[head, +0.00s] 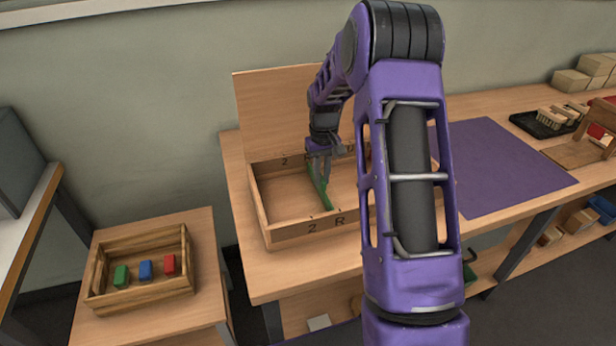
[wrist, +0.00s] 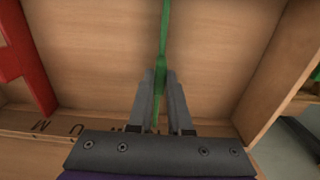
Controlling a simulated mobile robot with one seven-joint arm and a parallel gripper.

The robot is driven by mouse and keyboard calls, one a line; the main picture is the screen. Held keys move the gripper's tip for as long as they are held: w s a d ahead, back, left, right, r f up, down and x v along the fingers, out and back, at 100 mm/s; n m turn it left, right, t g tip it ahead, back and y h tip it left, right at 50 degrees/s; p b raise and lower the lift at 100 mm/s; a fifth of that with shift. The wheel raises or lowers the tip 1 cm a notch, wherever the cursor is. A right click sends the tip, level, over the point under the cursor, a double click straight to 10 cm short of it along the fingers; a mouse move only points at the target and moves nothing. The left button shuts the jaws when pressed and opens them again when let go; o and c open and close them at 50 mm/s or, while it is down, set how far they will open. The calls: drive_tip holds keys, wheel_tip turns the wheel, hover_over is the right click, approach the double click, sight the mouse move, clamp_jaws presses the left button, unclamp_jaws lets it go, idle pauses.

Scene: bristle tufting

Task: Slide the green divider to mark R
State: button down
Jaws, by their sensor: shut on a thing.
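The green divider (head: 328,190) stands across the inside of a wooden box (head: 290,233). It also shows in the wrist view (wrist: 163,35), running up the middle from between my fingers. My gripper (head: 319,158) is shut on it near the back wall, and the fingers (wrist: 160,90) press on both its sides. On the front wall a 2 and the mark R (head: 339,220) show. The divider's near end lies between them, closer to R; exact alignment is unclear. The back rim also bears marks, partly hidden by my gripper.
A red divider (wrist: 25,60) stands in the box in the wrist view; my arm hides the box's right part in the head view. A purple mat (head: 500,170) lies to the right. A crate (head: 140,296) with coloured blocks stands on a side table at left.

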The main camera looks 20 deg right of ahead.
sight(322, 178)
drive_tip(key=c, duration=0.8)
unclamp_jaws()
drive_tip(key=shift+c, duration=0.2)
wheel_tip(322, 178, up, 18)
drive_tip(key=p, duration=0.2)
drive_tip(key=shift+f, duration=0.25)
drive_tip(key=shift+w, duration=0.1)
